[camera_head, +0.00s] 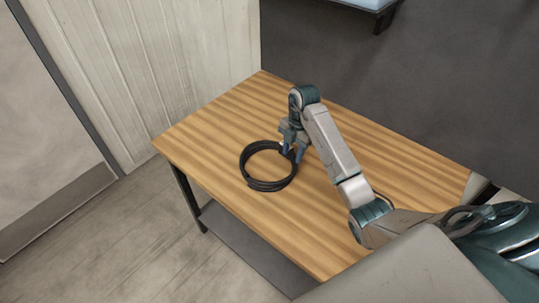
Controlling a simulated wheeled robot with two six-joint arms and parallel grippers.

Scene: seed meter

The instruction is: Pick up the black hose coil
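The black hose coil (267,185) lies on the wooden table (350,235), left of the table's middle, as a round ring with an open centre. My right gripper (293,154) points down at the coil's right side, with its fingers at the ring's upper right part. The fingers look parted, one on each side of the ring there. I cannot tell whether they touch the hose. My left gripper is not in view.
A pale panelled wall (150,65) stands behind the table's left end. A blue-topped piece of furniture (365,4) is at the top. The wood is bare around the coil. A lower shelf (250,245) shows below.

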